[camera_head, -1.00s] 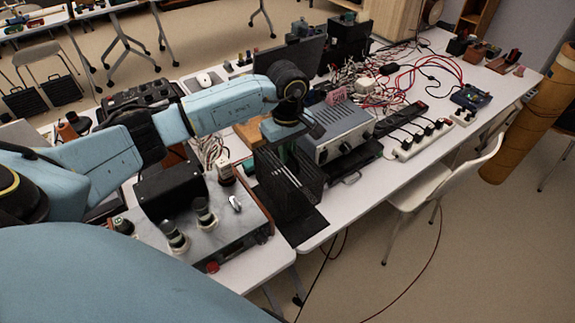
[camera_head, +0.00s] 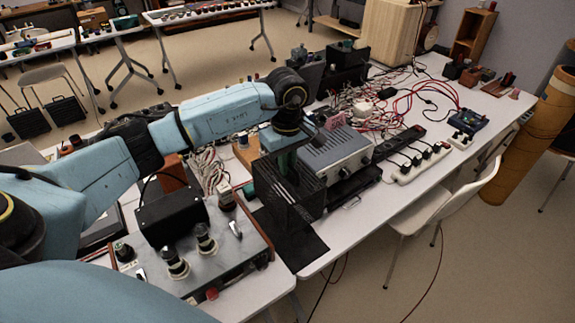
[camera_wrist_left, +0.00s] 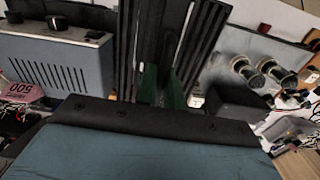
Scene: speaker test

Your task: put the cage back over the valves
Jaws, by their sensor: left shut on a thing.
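The black slatted cage (camera_head: 290,198) is upright, just above the black mat (camera_head: 305,250) at the table's front edge. My left gripper (camera_head: 287,160) is shut on it from above; in the left wrist view its green fingers (camera_wrist_left: 161,88) are between the dark slats of the cage (camera_wrist_left: 138,35). The two valves, a front one (camera_head: 176,264) and a rear one (camera_head: 205,240), stand uncovered on the amplifier (camera_head: 215,262), left of the cage. In the left wrist view they show at upper right (camera_wrist_left: 245,72). My right gripper is out of view.
A grey device (camera_head: 338,150) stands close behind and right of the cage. A black box (camera_head: 172,217) and a small upright part (camera_head: 226,195) rise from the amplifier behind the valves. Cables and a white power strip (camera_head: 415,163) lie farther right. A white chair (camera_head: 440,210) stands in front.

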